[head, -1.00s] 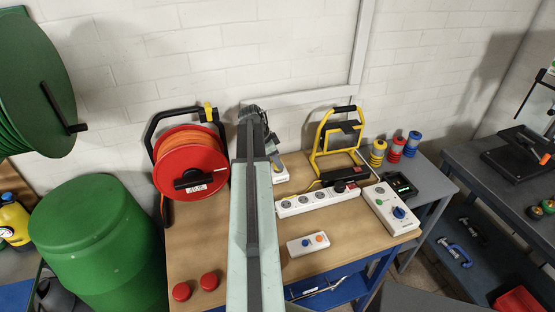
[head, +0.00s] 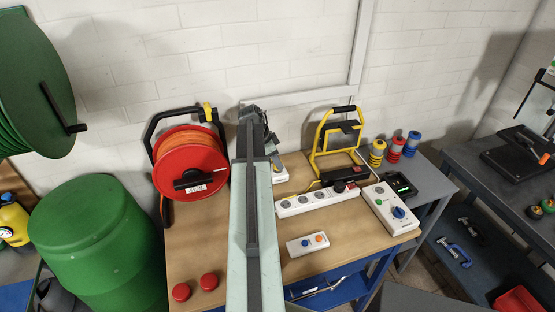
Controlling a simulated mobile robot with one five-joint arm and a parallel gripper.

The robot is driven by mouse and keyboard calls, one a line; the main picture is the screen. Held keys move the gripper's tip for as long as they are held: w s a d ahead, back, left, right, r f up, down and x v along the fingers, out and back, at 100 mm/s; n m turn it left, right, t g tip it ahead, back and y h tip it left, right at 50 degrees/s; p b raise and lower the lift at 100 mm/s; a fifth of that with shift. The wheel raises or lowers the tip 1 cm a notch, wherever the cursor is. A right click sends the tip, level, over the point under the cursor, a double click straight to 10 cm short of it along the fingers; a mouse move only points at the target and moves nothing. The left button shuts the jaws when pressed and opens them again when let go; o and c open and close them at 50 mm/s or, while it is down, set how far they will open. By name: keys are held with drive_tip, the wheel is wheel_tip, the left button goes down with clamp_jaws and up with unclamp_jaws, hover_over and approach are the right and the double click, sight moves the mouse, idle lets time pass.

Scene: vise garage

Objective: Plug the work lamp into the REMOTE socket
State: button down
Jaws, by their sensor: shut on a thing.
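The work lamp (head: 319,142) has a yellow tube frame and stands at the back of the wooden bench. A small white socket box (head: 281,177) sits to its left, with a yellowish part on top. My gripper (head: 273,151) is just above and behind this box, partly hidden by my arm. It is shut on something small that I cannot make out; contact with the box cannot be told. A white power strip (head: 300,205) lies in front of the lamp, with a dark plug (head: 344,186) at its right end. Socket labels are unreadable.
A white box with a blue knob (head: 389,208) is at right. A red-orange cable reel (head: 190,166) and two red caps (head: 181,292) are left of my arm.

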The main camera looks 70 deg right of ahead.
drive_tip(key=shift+f+b, duration=0.65)
idle(0.5)
drive_tip(key=c, duration=0.9)
unclamp_jaws()
drive_tip(key=shift+r, duration=0.1)
drive_tip(key=p+v, duration=0.7)
drive_tip(key=shift+w+a+r, duration=0.1)
drive_tip(key=shift+w+r, duration=0.05)
drive_tip(key=shift+r, duration=0.2)
